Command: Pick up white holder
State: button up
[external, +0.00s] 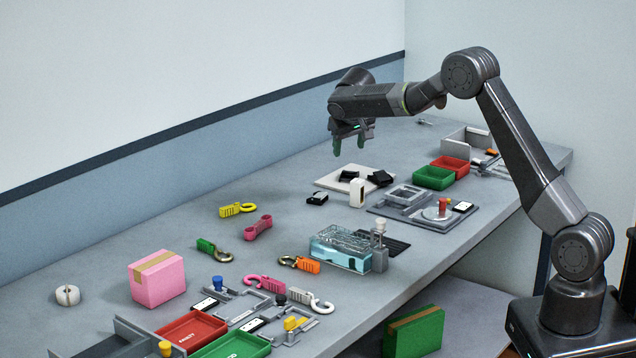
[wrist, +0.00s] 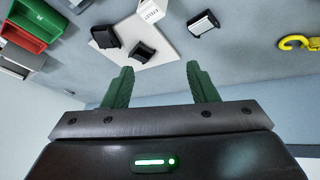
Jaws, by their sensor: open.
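A white holder (external: 357,194) stands upright on the table, just in front of a white board (external: 330,183). It also shows at the top edge of the wrist view (wrist: 151,11), partly cut off, with dark lettering on it. My gripper (external: 349,146) is in the air above and behind the holder, over the far part of the table. Its two green fingers are apart with nothing between them, as the wrist view (wrist: 160,70) also shows. The holder is clear of the fingers.
Two black blocks (external: 348,175) (external: 380,178) lie on the board. A black-and-white piece (external: 317,198) lies left of the holder. A grey fixture plate (external: 425,214) is to its right, with green (external: 433,178) and red (external: 449,164) bins beyond. A clear blue box (external: 340,252) is in front.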

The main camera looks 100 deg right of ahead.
aim_at(357, 190)
jog(key=f+m+p, duration=0.1)
jog(key=f+m, duration=0.2)
jog(key=f+m+g+y+p, duration=0.1)
jog(key=f+m, duration=0.1)
jog(key=m, duration=0.2)
jog(key=s+f+m+g+y, duration=0.1)
jog(key=f+m, duration=0.2)
jog(key=m, duration=0.1)
jog(key=shift+s+a+f+p, duration=0.1)
jog(key=shift+a+f+p, duration=0.15)
jog(key=shift+f+p, duration=0.15)
jog(key=shift+p+x, duration=1)
jog(key=shift+x, duration=1.65)
jog(key=shift+s, duration=0.15)
jog(key=c, duration=1.1)
